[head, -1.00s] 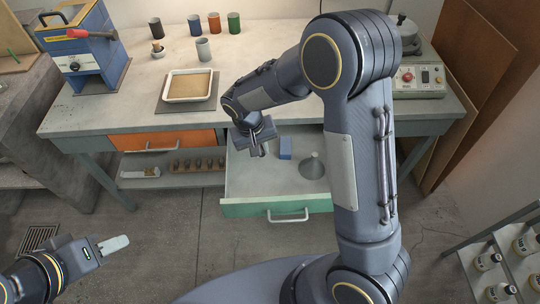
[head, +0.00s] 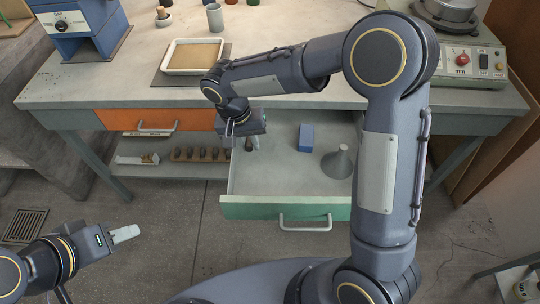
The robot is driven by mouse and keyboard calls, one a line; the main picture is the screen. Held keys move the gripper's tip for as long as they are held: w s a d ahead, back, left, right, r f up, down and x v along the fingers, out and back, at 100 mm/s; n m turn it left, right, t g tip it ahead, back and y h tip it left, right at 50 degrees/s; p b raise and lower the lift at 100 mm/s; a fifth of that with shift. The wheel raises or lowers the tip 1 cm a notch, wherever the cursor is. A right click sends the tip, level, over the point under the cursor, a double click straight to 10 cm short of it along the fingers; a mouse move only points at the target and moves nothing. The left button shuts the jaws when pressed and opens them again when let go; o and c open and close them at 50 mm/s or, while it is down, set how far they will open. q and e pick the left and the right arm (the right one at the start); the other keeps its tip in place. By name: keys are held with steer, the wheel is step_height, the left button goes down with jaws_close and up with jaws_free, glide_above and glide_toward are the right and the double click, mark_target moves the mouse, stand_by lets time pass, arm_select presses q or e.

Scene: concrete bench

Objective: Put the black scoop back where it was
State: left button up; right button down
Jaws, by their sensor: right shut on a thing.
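My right gripper (head: 252,143) is over the left back part of the open green drawer (head: 272,207), fingers pointing down. It is shut on a small dark thing (head: 248,145), which looks like the black scoop; the fingers and wrist hide most of it. I cannot tell whether it touches the drawer floor. In the drawer, to the right of the gripper, are a blue block (head: 306,137) and a grey cone (head: 338,161). My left gripper (head: 125,233) is at the lower left over the floor, seen side-on, with no object visible at it.
A shut orange drawer (head: 112,119) is left of the open one. A low shelf below holds a rack (head: 195,155) with several dark pieces. On the bench (head: 80,90) are a tray (head: 168,70), a grey cup (head: 215,18) and a blue press (head: 78,25).

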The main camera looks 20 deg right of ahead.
steer(key=d+f, duration=0.2)
steer(key=f, duration=0.1)
steer(key=d+f, duration=0.3)
steer(key=shift+d, duration=0.1)
steer(key=shift+d+f+b, duration=0.15)
steer(key=shift+f+b, duration=0.3)
steer(key=shift+f, duration=1.2)
steer(key=shift+f, duration=0.15)
steer(key=c, duration=1.4)
jaws_free()
steer(key=shift+o, duration=0.2)
